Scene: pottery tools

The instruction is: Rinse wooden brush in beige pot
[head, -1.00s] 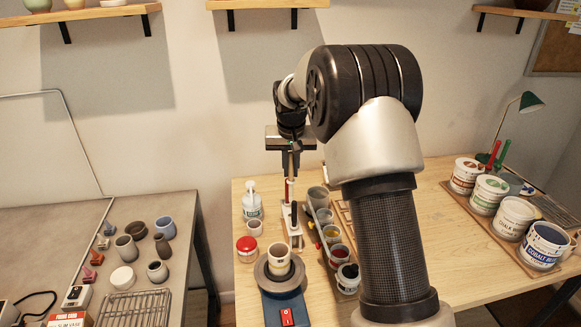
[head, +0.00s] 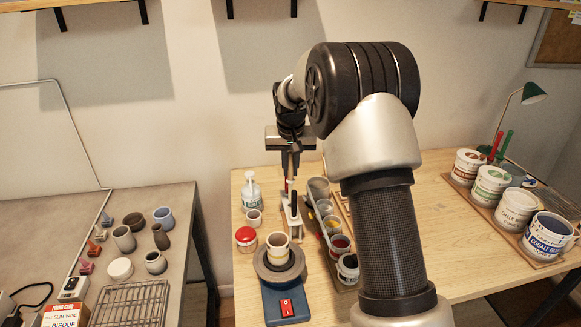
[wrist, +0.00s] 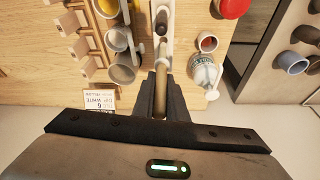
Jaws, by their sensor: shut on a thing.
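My gripper (head: 290,168) points down above the back of the wooden table, shut on the wooden brush (wrist: 162,88). Its tan handle stands between the fingers in the wrist view; its tip is hard to make out. A pale stand (head: 292,222) with a dark-handled tool is just below. Which vessel is the beige pot is unclear. A small cream cup (head: 254,218) stands left of the stand, also in the wrist view (wrist: 207,43). A larger cream pot with a tan band (head: 278,246) sits on the wheel in front.
A white bottle (head: 251,190) and a red-lidded jar (head: 246,240) stand left. A row of paint cups (head: 331,226) lies close right of the stand. The wheel (head: 279,272) is in front. Large glaze buckets (head: 516,212) are far right. A grey table (head: 180,215) with pots is left.

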